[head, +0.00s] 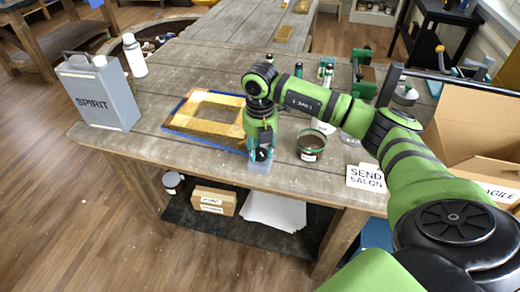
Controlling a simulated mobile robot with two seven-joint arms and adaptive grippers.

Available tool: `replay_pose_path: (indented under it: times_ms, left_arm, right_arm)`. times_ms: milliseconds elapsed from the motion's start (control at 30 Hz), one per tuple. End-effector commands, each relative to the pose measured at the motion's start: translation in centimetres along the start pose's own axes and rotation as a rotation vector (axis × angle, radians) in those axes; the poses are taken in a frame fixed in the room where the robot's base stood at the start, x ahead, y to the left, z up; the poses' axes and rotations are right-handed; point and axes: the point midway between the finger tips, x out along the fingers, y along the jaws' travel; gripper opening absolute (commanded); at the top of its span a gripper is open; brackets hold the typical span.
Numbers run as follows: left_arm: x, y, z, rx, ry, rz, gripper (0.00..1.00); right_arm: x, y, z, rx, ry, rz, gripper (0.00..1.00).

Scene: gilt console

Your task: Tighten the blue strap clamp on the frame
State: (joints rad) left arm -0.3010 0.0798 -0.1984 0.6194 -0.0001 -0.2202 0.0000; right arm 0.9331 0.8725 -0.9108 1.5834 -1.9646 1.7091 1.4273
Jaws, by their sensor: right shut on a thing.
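A gilt frame (208,115) lies flat on the wooden table. The blue strap clamp (172,113) runs around its outer edge. My right gripper (261,157) points down at the frame's near right corner, by the table's front edge. It is shut on a part of the clamp, where a pale bluish block (260,168) shows below the fingers. The gripper hides most of that part and the frame's right corner. My left gripper is not in view.
A dark open tin (311,145) is close right of my gripper. A SEND SALON card (366,177) and cardboard box (478,135) are further right. The front left tabletop is clear.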

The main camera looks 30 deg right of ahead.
Motion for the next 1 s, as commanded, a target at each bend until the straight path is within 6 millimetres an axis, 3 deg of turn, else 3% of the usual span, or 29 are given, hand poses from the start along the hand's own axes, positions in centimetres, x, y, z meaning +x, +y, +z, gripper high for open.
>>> replay_pose_path:
  times_ms: [400, 1000]
  left_arm:
    - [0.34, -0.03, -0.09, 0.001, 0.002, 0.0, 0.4]
    - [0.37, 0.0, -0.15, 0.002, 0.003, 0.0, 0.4]
  right_arm:
    - [-0.17, 0.05, 0.16, 0.214, -0.005, 0.005, 0.07]
    - [-0.24, 0.04, 0.21, 0.252, -0.006, 0.005, 0.07]
